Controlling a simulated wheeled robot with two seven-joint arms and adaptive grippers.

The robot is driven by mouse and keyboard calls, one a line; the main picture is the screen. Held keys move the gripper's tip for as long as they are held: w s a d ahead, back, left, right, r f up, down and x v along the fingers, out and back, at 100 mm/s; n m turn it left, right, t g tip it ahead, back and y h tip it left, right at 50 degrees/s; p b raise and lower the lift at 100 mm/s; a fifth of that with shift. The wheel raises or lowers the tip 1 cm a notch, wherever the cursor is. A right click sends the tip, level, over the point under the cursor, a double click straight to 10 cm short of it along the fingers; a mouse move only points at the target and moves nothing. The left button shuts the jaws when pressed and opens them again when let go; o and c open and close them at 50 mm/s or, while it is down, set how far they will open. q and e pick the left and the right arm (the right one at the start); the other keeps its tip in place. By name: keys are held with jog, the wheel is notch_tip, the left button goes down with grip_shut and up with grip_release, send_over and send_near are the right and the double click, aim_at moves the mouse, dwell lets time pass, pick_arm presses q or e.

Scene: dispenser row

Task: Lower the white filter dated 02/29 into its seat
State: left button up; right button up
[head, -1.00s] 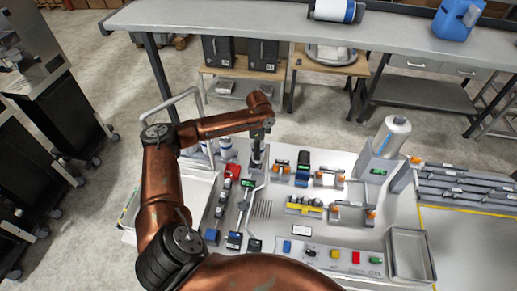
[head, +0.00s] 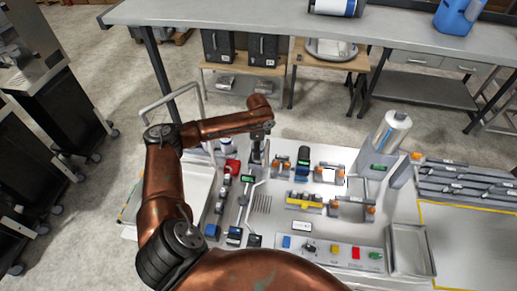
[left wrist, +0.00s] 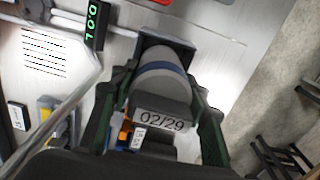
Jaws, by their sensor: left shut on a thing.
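The white filter (left wrist: 161,80) is a pale cylinder with a blue band, seen in the left wrist view. A dark part with a 02/29 label (left wrist: 163,119) is at its near end. My left gripper (left wrist: 160,95) is shut on it, with one finger on each side. The filter's far end overlaps a dark square block (left wrist: 180,50); I cannot tell whether it touches this block or is inside it. In the head view my left gripper (head: 257,152) points down at the back left of the work table, and the filter is hard to make out there. My right gripper is not in view.
A green-lit display (left wrist: 94,25) stands close to the left of the filter in the wrist view. A red part (head: 232,166) and a white blue-banded canister (head: 226,147) are left of the gripper. An empty metal tray (head: 409,250) lies at the front right.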

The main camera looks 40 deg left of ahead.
pick_arm(q)
jog(key=shift+f, duration=0.3)
jog(key=o, duration=1.3)
jog(key=shift+o, duration=0.7)
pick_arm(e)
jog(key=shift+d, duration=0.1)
pick_arm(q)
notch_tip(320, 180, up, 12)
